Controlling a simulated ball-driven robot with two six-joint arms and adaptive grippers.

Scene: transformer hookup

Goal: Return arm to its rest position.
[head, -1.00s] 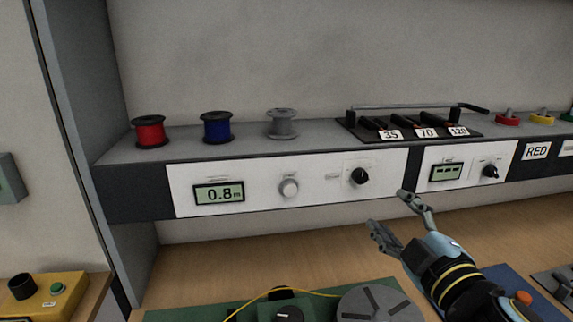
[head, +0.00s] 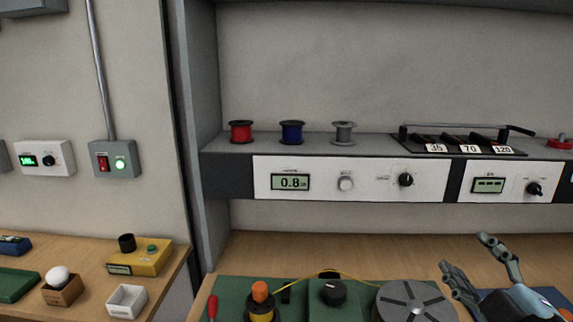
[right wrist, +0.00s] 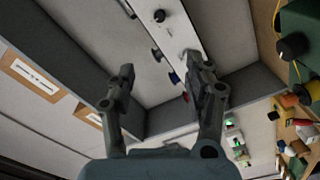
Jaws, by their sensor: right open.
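My right gripper (head: 478,262) is in the lower right of the head view, in front of the shelf and above the bench, its two fingers spread and nothing between them. In the right wrist view its two fingers (right wrist: 160,90) stand apart with only the shelf and wall behind them. My left gripper is not in view.
The shelf panel (head: 350,193) with 0.8 display and knobs carries red (head: 241,131), blue (head: 291,132) and grey (head: 343,133) spools. Below are a green device (head: 240,290) with yellow wire and a grey disc (head: 413,302). A side bench holds a yellow box (head: 140,262).

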